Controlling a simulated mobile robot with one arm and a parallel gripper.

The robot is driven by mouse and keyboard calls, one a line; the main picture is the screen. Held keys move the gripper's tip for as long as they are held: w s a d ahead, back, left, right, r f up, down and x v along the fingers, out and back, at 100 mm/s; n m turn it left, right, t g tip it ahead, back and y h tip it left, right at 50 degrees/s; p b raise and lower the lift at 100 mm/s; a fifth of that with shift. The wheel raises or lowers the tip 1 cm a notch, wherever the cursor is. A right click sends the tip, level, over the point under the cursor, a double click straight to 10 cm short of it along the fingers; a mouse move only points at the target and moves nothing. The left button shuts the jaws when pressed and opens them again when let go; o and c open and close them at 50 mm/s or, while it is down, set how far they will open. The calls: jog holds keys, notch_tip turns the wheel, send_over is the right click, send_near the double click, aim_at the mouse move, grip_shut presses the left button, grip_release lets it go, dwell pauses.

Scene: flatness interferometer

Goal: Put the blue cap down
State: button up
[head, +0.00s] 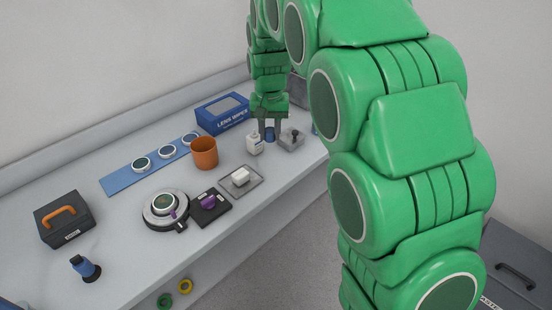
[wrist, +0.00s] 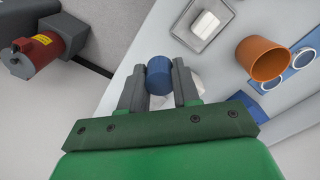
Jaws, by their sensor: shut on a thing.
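The blue cap (wrist: 160,76) is a short blue cylinder, held between the two grey fingers of my gripper (wrist: 159,88) in the wrist view. In the head view the blue cap (head: 270,134) shows small between the fingertips of my gripper (head: 270,130), at the far right part of the bench. My gripper is shut on it. I cannot tell whether the cap touches the bench top. A white bottle (head: 254,144) stands just left of my gripper, and a grey block with a dark knob (head: 291,139) is just right of it.
The blue lens wipes box (head: 223,112) stands behind left. An orange cup (head: 204,153), a tray with a white block (head: 241,181) and a round dark-and-silver fixture (head: 165,209) stand on the bench. A black case (head: 65,219) is far left.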

jog(key=s+d+f, duration=0.5)
jog(key=s+d, duration=0.1)
jog(key=s, duration=0.1)
send_over(279, 169)
jog(key=s, duration=0.1)
jog(key=f, duration=0.8)
jog(key=shift+s+d+f, duration=0.2)
jog(key=shift+w+a+f, duration=0.1)
jog(key=shift+w+f, duration=0.55)
jog(key=shift+f, duration=0.15)
jog(key=shift+w+f, duration=0.1)
jog(key=shift+f, duration=1.45)
jog(key=shift+f, duration=0.2)
jog(key=o, duration=1)
jog(key=shift+r, duration=0.1)
